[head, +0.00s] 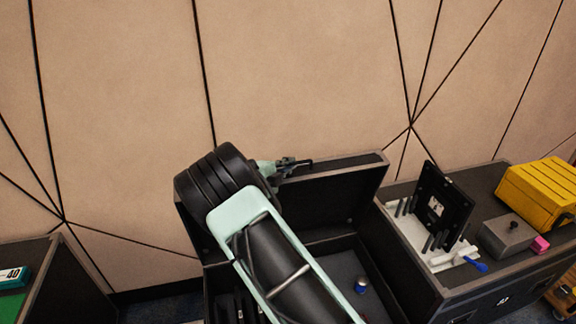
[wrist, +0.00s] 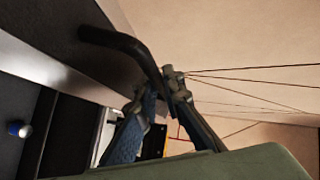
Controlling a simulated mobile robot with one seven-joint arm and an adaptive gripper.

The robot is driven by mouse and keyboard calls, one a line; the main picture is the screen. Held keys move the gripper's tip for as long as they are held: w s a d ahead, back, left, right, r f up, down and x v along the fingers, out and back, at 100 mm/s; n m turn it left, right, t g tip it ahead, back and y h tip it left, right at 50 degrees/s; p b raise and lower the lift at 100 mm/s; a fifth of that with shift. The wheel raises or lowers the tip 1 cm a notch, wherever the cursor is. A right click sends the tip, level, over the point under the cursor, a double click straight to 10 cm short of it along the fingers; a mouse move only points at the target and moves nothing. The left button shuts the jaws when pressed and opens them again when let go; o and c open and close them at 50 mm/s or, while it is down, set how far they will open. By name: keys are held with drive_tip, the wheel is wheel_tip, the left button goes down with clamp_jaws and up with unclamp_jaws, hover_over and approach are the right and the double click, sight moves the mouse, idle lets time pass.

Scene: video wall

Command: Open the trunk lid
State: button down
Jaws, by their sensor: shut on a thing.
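The trunk (head: 340,243) is a dark case low in the middle of the head view. Its lid (head: 345,190) stands raised at the back, with the dark inner face and the top edge showing. My gripper (head: 289,165) is at the lid's top edge. In the wrist view, the fingertips (wrist: 163,82) are closed around the end of a black bent handle (wrist: 120,42) on the lid (wrist: 60,35). My arm hides the left part of the trunk and lid.
A blue-and-white can (head: 361,285) is inside the trunk. To the right, a dark case (head: 480,180) carries a black panel on a white base (head: 437,205), a grey box (head: 507,235) and a yellow case (head: 540,193). A panelled wall (head: 300,80) rises behind.

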idle(0.4)
drive_tip(key=c, duration=2.1)
unclamp_jaws()
drive_tip(key=v, duration=1.2)
